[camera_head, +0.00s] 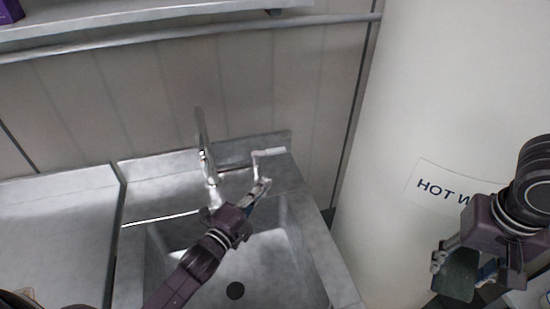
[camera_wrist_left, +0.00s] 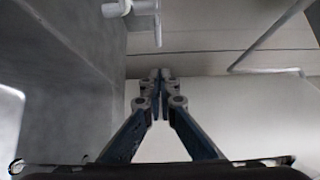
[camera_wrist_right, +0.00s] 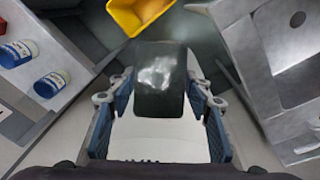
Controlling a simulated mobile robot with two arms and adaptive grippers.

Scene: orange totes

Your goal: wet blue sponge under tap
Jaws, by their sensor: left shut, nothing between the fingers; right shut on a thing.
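The metal tap (camera_head: 204,150) stands at the back of the steel sink (camera_head: 290,235) in the head view. A pale bent lever or pipe (camera_head: 268,152) is just right of it. My left gripper (camera_head: 265,184) is shut and empty over the sink's back edge, just below that pale part; contact cannot be told. Its closed fingertips also show in the left wrist view (camera_wrist_left: 160,74). My right gripper (camera_wrist_right: 160,98) is shut on a dark grey-green block (camera_wrist_right: 160,75), probably the sponge, though no blue shows on it. In the head view the block (camera_head: 456,275) is held right of the sink.
A white tank (camera_head: 440,80) with a "HOT W…" label (camera_head: 435,185) stands right of the sink. A steel counter (camera_head: 60,230) lies left.

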